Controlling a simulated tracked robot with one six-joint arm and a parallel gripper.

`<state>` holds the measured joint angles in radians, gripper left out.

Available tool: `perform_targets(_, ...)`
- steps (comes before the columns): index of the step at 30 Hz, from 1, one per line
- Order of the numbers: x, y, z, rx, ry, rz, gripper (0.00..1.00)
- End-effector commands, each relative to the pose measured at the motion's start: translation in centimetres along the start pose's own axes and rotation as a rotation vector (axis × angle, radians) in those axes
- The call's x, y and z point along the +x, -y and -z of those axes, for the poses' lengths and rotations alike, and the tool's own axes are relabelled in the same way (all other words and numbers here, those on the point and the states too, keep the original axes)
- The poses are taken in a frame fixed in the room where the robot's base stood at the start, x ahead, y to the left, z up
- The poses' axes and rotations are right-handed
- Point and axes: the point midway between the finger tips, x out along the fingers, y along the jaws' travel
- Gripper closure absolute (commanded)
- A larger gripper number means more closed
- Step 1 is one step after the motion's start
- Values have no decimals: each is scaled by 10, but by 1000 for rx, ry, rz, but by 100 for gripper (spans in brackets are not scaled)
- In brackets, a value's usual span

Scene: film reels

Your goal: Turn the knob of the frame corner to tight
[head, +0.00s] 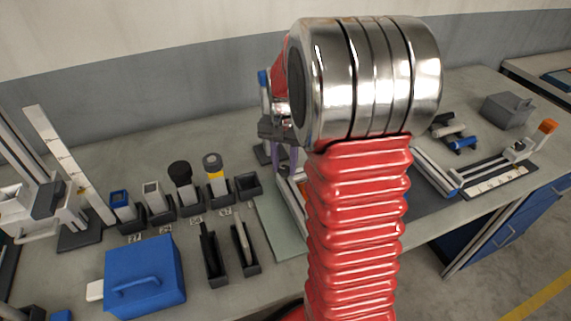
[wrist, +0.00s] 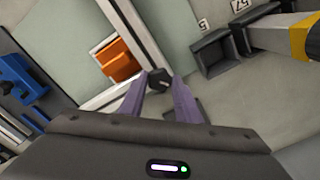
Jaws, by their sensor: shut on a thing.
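The knob (wrist: 158,78) is a small dark piece at the corner of a pale frame (wrist: 97,99) in the wrist view. My gripper (wrist: 161,84) has its two purple fingers closed on the knob, one on each side. Which way the knob is turned cannot be told. An orange block (wrist: 118,60) lies inside the frame corner. In the head view my own red arm hides most of the frame and the knob. Only a bit of my gripper (head: 287,158) shows left of the arm.
A row of dark holders with tools stands to the left, including a yellow-banded one (head: 215,172). A blue toolbox (head: 145,275) is at the front left. A rail with an orange-topped clamp (head: 547,127) is at the right. A grey box (head: 507,110) sits behind it.

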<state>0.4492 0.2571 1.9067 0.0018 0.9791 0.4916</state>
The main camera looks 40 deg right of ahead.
Motion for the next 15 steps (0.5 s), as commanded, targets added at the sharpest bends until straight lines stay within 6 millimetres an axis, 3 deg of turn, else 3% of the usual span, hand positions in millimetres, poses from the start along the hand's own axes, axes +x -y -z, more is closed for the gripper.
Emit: perform_targets(15,-1,0,2,474,-6,2,92)
